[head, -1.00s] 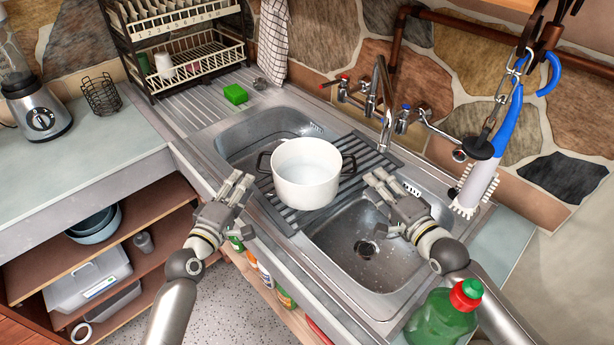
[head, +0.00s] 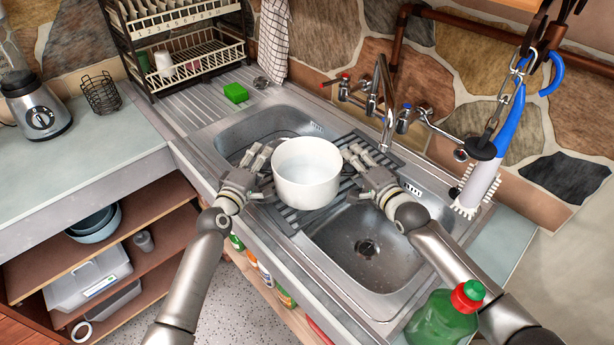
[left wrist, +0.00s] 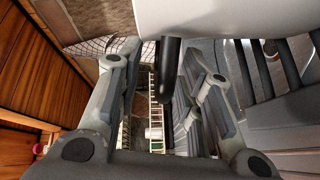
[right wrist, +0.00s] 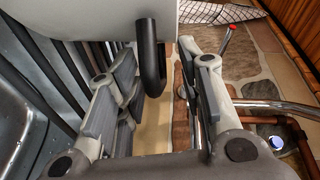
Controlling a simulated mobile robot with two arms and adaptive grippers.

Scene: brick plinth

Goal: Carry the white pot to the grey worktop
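The white pot (head: 306,175) stands upright on the dark drying rack (head: 285,213) across the sink. My left gripper (head: 257,160) is at its left side with fingers apart. In the left wrist view, the pot's black handle (left wrist: 168,72) lies between the open fingers (left wrist: 160,95). My right gripper (head: 358,160) is at its right side, also open. In the right wrist view, the other black handle (right wrist: 150,60) hangs between the spread fingers (right wrist: 162,95). In the head view, my grippers largely hide both handles. The grey worktop (head: 70,175) is at the left.
A blender (head: 38,108) and a wire basket (head: 100,95) stand at the worktop's back; its front is clear. A dish rack (head: 185,55), green sponge (head: 236,93), taps (head: 380,95), hanging brush (head: 480,185) and green bottle (head: 445,318) surround the sink.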

